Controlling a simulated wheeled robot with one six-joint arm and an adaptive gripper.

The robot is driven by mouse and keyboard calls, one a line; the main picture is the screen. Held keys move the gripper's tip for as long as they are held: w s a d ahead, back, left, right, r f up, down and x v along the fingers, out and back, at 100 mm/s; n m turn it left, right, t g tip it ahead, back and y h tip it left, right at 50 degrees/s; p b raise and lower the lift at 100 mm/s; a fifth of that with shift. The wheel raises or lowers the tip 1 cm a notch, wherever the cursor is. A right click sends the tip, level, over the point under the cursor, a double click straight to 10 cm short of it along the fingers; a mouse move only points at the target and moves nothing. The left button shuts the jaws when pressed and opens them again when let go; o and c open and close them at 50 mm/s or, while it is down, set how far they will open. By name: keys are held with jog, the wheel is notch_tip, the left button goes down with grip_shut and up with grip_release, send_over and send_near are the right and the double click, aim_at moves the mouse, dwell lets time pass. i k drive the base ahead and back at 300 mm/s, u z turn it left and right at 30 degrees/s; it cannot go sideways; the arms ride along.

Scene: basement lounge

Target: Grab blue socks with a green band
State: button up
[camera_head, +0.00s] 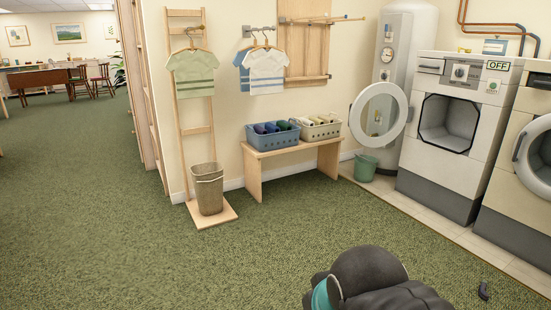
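A blue basket (255,139) stands on the left half of a low wooden bench by the wall. It holds several rolled dark blue and green bundles (271,127) that look like socks. They are too small to tell which one has a green band. My dark arm with a teal ring shows at the bottom edge, far from the bench. A small dark piece (484,291) shows at the lower right; I cannot tell whether it belongs to my gripper. No fingers are clearly visible.
A cream basket (331,131) with light and dark bundles stands beside the blue one on the bench (254,168). A wicker bin (209,190) is left of it, a green bucket (365,168) right. An open washer (449,125) stands at right. The green carpet ahead is clear.

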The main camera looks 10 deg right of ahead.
aim_at(484, 295)
jog(key=z, duration=0.25)
jog(key=i, duration=1.55)
jog(key=z, duration=1.45)
jog(key=i, duration=0.95)
jog(key=z, duration=1.25)
jog(key=i, duration=0.3)
jog(key=z, duration=0.15)
